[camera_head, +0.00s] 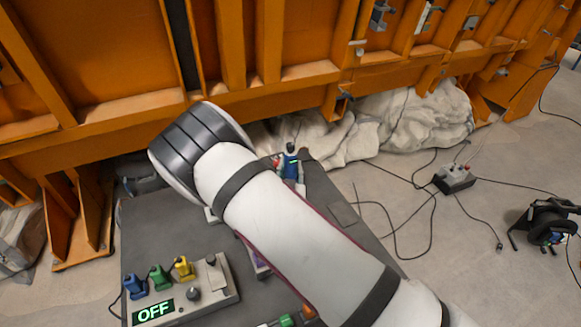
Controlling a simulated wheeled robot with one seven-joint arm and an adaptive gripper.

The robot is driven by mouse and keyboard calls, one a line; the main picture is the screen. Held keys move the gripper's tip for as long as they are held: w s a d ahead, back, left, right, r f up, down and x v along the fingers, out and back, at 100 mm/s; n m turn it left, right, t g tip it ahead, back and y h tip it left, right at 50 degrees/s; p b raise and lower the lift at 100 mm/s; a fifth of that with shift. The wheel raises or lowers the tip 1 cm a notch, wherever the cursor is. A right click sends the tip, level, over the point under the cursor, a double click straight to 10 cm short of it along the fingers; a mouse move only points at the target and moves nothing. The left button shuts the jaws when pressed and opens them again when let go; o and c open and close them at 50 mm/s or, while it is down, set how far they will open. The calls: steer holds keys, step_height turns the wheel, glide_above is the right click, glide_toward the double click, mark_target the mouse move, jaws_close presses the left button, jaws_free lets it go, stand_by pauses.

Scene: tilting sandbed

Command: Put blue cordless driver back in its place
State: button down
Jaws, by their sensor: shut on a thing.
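A small blue tool (289,166), which looks like the blue cordless driver, shows just past my arm near the far edge of the dark table. Its lower part is partly hidden by my arm, and I cannot tell whether it is held or resting on something. A bit of red shows beside it. My white arm crosses the table from the lower right to a dark joint at the upper left. My gripper is hidden behind the arm, so its fingers and anything between them do not show.
The dark table (150,235) carries a control box (222,285) with blue, green and yellow plugs and an "OFF" display. An orange steel frame (110,112) stands behind. White sheeting (425,118), loose cables, a small box (454,179) and a black reel (546,220) lie on the floor right.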

mark_target(291, 153)
steer(key=shift+f, duration=0.75)
steer(key=c, duration=0.7)
jaws_free()
steer(key=shift+f, duration=0.1)
steer(key=shift+r+p, duration=1.95)
steer(key=shift+r, duration=2.1)
